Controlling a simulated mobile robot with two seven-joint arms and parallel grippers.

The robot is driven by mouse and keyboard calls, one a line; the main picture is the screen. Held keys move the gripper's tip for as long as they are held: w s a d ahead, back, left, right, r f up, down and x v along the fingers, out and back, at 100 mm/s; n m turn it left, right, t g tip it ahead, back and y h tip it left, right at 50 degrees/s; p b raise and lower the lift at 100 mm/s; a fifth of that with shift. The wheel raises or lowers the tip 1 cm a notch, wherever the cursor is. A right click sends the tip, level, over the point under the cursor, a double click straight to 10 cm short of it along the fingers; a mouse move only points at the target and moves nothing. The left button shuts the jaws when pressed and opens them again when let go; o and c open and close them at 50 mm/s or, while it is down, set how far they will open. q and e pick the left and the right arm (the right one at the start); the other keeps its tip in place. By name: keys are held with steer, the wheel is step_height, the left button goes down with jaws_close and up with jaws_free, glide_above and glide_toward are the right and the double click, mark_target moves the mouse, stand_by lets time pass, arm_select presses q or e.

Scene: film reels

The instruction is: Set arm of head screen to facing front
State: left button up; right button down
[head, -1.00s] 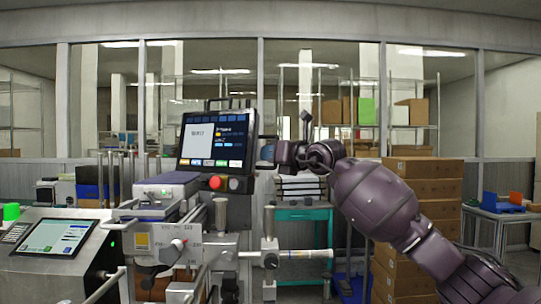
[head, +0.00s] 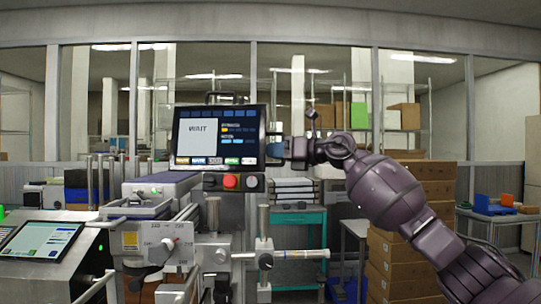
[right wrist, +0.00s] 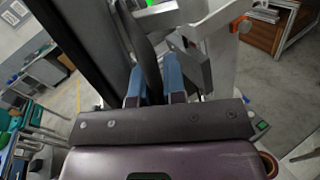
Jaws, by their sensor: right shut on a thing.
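The head screen (head: 217,137) is a black-framed display on top of the machine, lit with a "WAIT" panel and a row of buttons along its bottom. It looks nearly square-on to the head camera. My right gripper (head: 274,146) is at the screen's right edge. In the right wrist view its two blue fingers (right wrist: 154,80) are closed around a dark bar (right wrist: 148,50) beside the screen's dark body. The bar looks like a side handle of the screen. The arm behind the screen is mostly hidden. My left gripper is in neither view.
A red button (head: 230,181) sits on a panel below the screen. A second tilted display (head: 42,239) stands at lower left. Metal rods and knobs fill the machine's front. Stacked cardboard boxes (head: 425,180) stand behind my right arm.

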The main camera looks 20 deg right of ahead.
steer(key=shift+w+d+r, duration=0.1)
steer(key=shift+w+d, duration=0.15)
steer(key=shift+d, duration=0.45)
steer(key=c, duration=1.5)
jaws_free()
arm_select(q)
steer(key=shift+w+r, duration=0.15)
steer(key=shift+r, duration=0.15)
arm_select(e)
steer(key=shift+o, duration=0.2)
arm_select(q)
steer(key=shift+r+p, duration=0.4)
steer(key=shift+p, duration=0.25)
arm_select(e)
steer(key=v, duration=1.1)
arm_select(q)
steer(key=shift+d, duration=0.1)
arm_select(e)
steer(key=shift+r, duration=0.1)
